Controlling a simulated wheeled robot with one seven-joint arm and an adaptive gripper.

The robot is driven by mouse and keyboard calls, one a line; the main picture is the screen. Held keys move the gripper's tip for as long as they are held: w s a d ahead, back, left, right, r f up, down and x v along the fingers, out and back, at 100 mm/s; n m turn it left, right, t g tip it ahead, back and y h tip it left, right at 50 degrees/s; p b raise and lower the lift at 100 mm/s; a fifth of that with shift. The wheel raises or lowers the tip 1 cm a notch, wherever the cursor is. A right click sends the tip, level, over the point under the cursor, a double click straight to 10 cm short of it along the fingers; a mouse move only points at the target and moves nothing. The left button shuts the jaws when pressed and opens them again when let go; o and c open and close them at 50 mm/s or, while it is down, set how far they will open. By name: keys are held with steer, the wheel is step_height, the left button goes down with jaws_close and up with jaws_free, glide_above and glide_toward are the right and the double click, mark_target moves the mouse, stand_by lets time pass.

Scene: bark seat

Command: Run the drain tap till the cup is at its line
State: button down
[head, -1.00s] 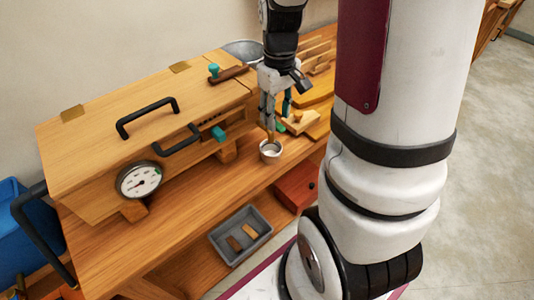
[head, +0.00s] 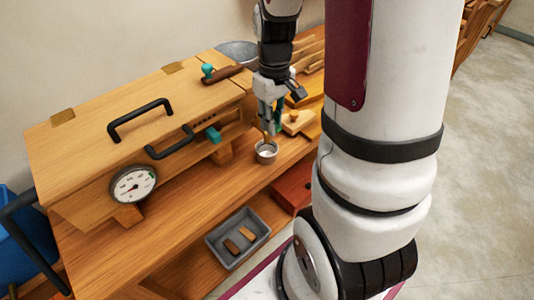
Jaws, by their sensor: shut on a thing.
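The small metal cup (head: 266,153) is at the front part of the bench, right of the wooden box (head: 85,150). A brown upright piece, seemingly its handle, rises from its rim to my fingertips. My gripper (head: 270,130) is shut on that piece, directly above the cup. I cannot tell whether the cup rests on the bench or hangs just above it. A teal tap (head: 213,134) sticks out of the box's front near its right end, left of the cup and apart from it. The cup's line and any liquid level are too small to see.
A round dial (head: 133,185) and black handles (head: 140,120) stick out from the box. Another teal knob (head: 207,72) stands on its top. Wooden pieces (head: 298,120) lie behind the gripper. A grey tray (head: 238,238) with small blocks sits below the bench's front edge.

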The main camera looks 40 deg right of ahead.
steer(key=shift+w+d+r+n+p, duration=0.1)
steer(key=shift+w+d+n+p, duration=0.4)
steer(key=shift+n, duration=1.05)
steer(key=shift+w+d+f+n+p, duration=0.1)
steer(key=shift+d+n+p, duration=0.45)
steer(key=shift+n+p, duration=0.75)
steer(key=shift+w+d+r+n+p, duration=0.1)
steer(key=shift+w+d+n+p, duration=0.3)
steer(key=shift+n, duration=1.35)
steer(key=shift+s+d, duration=0.1)
steer(key=shift+d, duration=0.05)
steer(key=shift+s+d, duration=0.15)
steer(key=shift+s, duration=0.1)
stand_by(2.4)
